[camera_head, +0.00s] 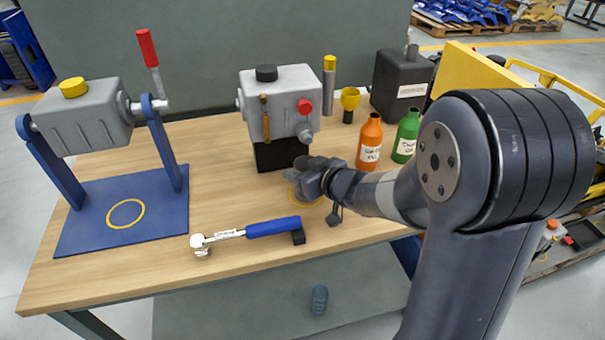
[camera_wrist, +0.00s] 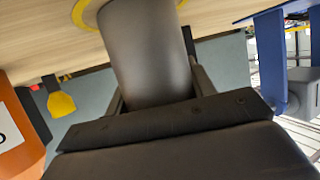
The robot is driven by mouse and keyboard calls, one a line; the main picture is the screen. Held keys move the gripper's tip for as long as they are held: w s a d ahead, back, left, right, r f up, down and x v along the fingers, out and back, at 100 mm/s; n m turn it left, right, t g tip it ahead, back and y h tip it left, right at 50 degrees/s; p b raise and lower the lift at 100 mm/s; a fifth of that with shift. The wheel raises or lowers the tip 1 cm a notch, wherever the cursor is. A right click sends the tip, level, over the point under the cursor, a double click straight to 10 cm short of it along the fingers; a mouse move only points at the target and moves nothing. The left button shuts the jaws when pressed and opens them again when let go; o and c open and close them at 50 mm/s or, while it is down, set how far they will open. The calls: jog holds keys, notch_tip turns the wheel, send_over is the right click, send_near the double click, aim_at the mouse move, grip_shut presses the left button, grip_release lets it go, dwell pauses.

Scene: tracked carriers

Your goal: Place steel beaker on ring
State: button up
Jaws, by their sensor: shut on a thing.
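The steel beaker (camera_wrist: 150,55) is a plain grey cylinder in the wrist view, held between the fingers of my gripper (camera_wrist: 158,92). My gripper (camera_head: 308,178) is shut on it, low over the middle of the table in the head view, where the gripper largely hides the beaker. A yellow ring (camera_head: 308,205) marked on the wooden table lies right under the gripper, partly covered. In the wrist view the yellow ring (camera_wrist: 84,14) shows beside the beaker's far end. I cannot tell whether the beaker touches the table.
A grey box on a black block (camera_head: 281,154) stands just behind the gripper. Orange (camera_head: 369,143) and green (camera_head: 407,137) bottles stand to the right. A torque wrench (camera_head: 248,231) lies in front. A blue stand (camera_head: 80,228) at left bears another yellow ring (camera_head: 125,228).

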jog(key=shift+r, duration=0.1)
jog(key=o, duration=0.6)
jog(key=shift+f, duration=0.2)
jog(key=shift+c, duration=0.2)
jog(key=o, duration=0.5)
jog(key=shift+c, duration=0.2)
jog(key=shift+r, duration=0.1)
jog(key=shift+r, duration=0.25)
jog(key=p+v, duration=0.3)
jog(key=v, duration=0.9)
jog(key=shift+f+p, duration=0.2)
jog(key=shift+p, duration=0.1)
